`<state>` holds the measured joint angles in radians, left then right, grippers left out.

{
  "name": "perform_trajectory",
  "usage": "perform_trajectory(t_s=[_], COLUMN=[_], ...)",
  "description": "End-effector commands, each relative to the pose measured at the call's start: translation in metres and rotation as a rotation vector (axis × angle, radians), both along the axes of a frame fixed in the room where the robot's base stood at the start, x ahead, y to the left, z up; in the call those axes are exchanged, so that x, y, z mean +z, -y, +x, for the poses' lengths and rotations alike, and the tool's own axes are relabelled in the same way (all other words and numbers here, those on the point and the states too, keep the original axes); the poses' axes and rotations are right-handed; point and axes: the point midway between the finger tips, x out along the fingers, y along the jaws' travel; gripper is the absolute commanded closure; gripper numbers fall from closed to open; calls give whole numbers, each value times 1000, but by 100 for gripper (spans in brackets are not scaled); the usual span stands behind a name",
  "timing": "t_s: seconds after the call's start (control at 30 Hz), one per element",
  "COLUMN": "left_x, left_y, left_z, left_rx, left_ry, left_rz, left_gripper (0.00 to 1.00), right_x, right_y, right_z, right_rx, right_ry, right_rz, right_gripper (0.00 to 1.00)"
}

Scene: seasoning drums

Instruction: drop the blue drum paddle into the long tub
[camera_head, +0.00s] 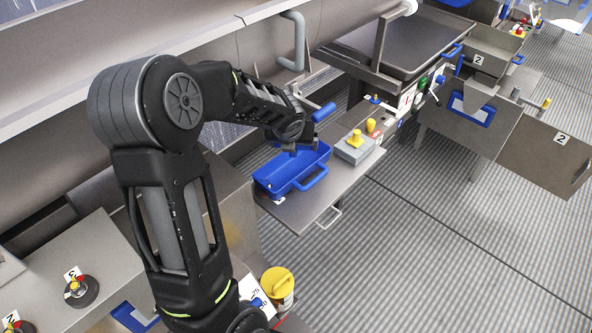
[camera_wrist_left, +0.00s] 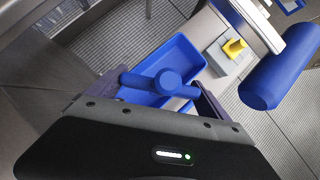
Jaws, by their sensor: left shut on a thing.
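My left gripper (camera_head: 300,148) is shut on the blue drum paddle (camera_wrist_left: 167,82), a short blue piece with a round end that shows between its fingers in the left wrist view. In the head view the paddle is largely hidden by the gripper. The long tub (camera_head: 283,172) is a blue open tray with a side handle, on a metal shelf. The gripper is over the tub's far part. The tub also shows behind the paddle in the left wrist view (camera_wrist_left: 190,58). I cannot tell the exact gap between them. My right gripper is not in view.
A blue cylindrical grip (camera_head: 323,112) sticks up close beside my gripper; it looms at the right in the wrist view (camera_wrist_left: 282,70). A grey box with a yellow knob (camera_head: 354,148) stands right of the tub. The shelf's front (camera_head: 312,208) is bare.

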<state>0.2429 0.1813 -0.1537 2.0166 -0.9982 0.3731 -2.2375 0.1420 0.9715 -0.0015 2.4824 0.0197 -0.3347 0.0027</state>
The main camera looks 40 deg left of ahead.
Motion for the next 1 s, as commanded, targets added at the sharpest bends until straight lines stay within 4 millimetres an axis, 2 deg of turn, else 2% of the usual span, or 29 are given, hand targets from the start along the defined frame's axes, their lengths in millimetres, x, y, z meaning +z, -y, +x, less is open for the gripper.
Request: perform_trajectory(t_s=[0.23, 0.6, 0.63, 0.73, 1.0], left_x=[-25, -30, -30, -29, -28], left_y=[0, 0, 0, 0, 0], left_z=[0, 0, 0, 0, -1], left_rx=[0, 0, 0, 0, 1], left_ry=[-2, 0, 0, 0, 0], left_rz=[1, 0, 0, 0, 0], left_gripper=[52, 52, 8, 0, 0], right_x=[2, 2, 2, 2, 2], right_y=[0, 0, 0, 0, 0], right_z=[0, 0, 0, 0, 0], right_rx=[0, 0, 0, 0, 0], right_ry=[-1, -1, -1, -1, -1], right_rz=[0, 0, 0, 0, 0], right_gripper=[100, 100, 100, 100, 100])
